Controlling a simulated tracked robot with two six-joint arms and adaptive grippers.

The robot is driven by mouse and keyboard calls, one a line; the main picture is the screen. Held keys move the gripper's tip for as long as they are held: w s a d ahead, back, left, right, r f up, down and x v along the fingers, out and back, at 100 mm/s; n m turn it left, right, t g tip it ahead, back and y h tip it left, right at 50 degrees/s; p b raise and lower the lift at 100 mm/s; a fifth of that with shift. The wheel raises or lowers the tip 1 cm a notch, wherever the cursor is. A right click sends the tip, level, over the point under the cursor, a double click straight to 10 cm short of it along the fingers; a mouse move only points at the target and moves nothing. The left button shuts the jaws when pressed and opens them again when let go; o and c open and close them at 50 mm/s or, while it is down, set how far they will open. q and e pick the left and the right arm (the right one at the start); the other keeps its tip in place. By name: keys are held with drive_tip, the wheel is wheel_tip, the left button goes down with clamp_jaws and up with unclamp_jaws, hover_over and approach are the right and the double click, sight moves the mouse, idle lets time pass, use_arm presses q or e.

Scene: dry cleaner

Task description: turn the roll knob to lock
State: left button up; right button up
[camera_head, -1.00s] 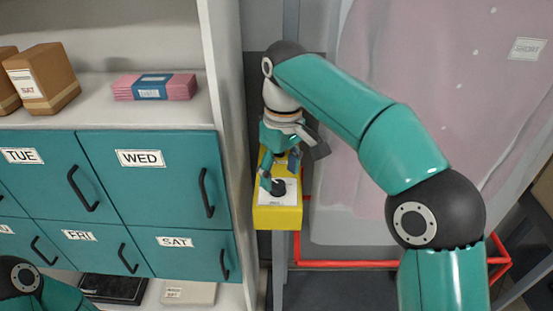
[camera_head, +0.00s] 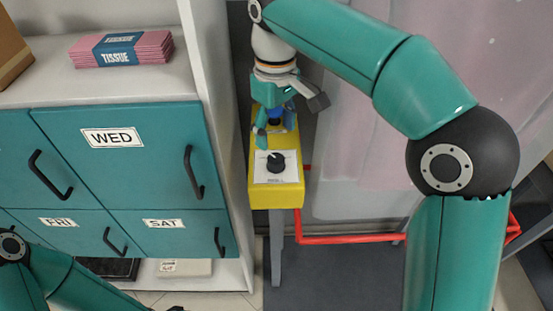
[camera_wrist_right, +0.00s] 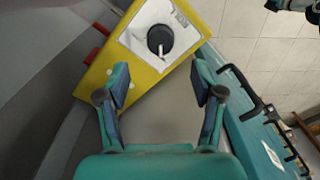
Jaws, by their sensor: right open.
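The roll knob (camera_head: 276,162) is a round black knob with a white pointer mark, on a white label plate (camera_head: 292,171) on top of a yellow box (camera_head: 275,196). In the head view its mark points to the upper left.
Teal drawers labelled WED (camera_head: 112,137), FRI and SAT (camera_head: 163,223) stand left of the box, beside a white cabinet panel (camera_head: 222,110). Tissue packs (camera_head: 122,48) lie on the shelf above. A red rail (camera_head: 350,239) runs low at the right, before a pinkish covered garment (camera_head: 455,70).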

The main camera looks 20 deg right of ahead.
sight(276, 158)
wheel_tip(276, 158, down, 8)
drive_tip(key=shift+r+b, duration=0.15)
drive_tip(key=shift+b, duration=0.2)
drive_tip(key=shift+c, duration=0.2)
drive_tip(key=shift+s, duration=0.1)
drive_tip(key=c, duration=1)
drive_tip(key=shift+d, duration=0.15)
drive_tip(key=shift+c, duration=0.5)
